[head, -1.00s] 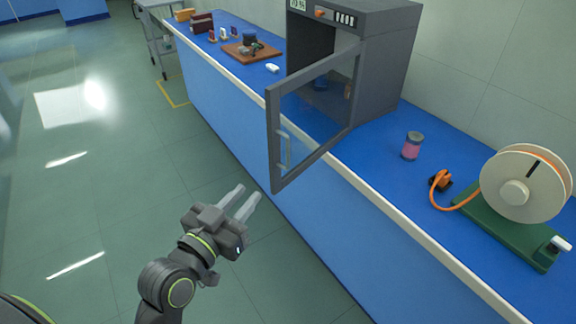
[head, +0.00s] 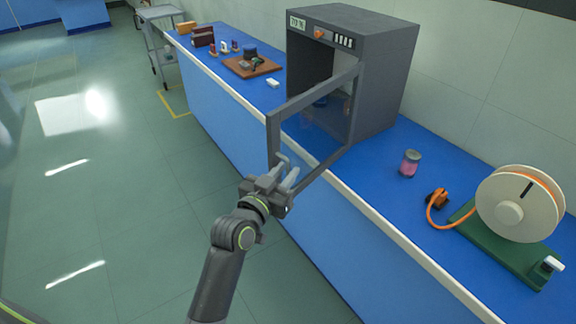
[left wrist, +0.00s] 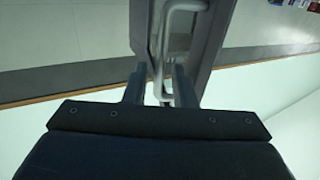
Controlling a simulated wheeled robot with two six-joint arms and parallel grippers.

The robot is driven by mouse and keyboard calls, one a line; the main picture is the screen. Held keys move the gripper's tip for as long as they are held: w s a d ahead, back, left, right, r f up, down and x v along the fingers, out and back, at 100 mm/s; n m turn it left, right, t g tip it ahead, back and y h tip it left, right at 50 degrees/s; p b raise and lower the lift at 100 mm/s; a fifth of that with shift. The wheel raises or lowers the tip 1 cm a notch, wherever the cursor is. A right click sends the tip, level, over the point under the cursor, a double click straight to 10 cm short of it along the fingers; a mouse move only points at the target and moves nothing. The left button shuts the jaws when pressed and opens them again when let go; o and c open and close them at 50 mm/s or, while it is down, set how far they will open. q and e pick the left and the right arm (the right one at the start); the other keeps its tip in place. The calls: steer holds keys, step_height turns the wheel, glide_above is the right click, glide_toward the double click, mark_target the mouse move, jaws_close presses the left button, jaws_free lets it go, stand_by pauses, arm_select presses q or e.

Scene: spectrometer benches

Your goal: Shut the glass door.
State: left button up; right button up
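The glass door (head: 312,93) has a grey frame and a clear pane. It stands swung open from the grey oven-like cabinet (head: 376,80) and juts out past the bench's front edge. My left gripper (head: 288,172) is at the door's free edge, by its handle. In the left wrist view, the pale bar handle (left wrist: 159,72) runs down between the two fingers of my left gripper (left wrist: 160,82). The fingers are apart, with gaps showing beside the bar. The door frame (left wrist: 218,35) is just beyond. My right gripper is in neither view.
The blue bench (head: 395,205) carries a pink-filled jar (head: 410,163), a spool on a green base (head: 520,205) and an orange cable (head: 431,212) to the right. A brown board (head: 252,67) and small items lie at the far end. The floor at left is clear.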

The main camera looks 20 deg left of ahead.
arm_select(q)
steer(key=shift+x, duration=0.85)
jaws_close()
